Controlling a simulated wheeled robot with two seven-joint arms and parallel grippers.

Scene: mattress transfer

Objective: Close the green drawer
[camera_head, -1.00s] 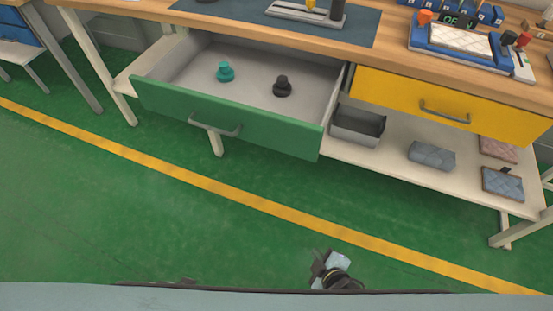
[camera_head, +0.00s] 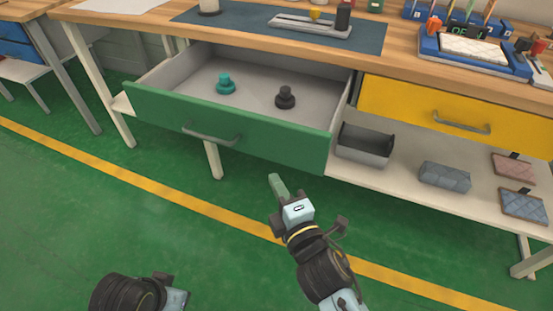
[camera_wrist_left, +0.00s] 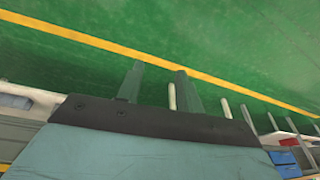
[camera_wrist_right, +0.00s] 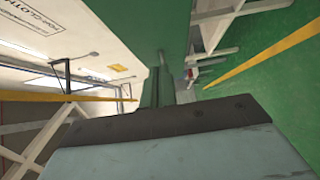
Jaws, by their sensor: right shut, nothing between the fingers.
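The green drawer (camera_head: 235,128) stands pulled out under the workbench, with a grey handle (camera_head: 210,136) on its front. A teal knobbed piece (camera_head: 226,84) and a dark one (camera_head: 285,97) stand inside it. My right gripper (camera_head: 278,186) is shut and empty, in front of and below the drawer front in the head view, seemingly apart from it. Its fingers also show close together in the right wrist view (camera_wrist_right: 159,85). My left arm shows only at the bottom left of the head view. In the left wrist view my left gripper (camera_wrist_left: 158,83) has its fingers apart, with nothing between them.
A shut yellow drawer (camera_head: 460,112) is to the right. The lower shelf (camera_head: 400,182) holds a grey bin (camera_head: 364,147) and several small padded blocks. The wooden worktop (camera_head: 140,20) carries a blue mat and tools. The green floor (camera_head: 80,215) in front is clear.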

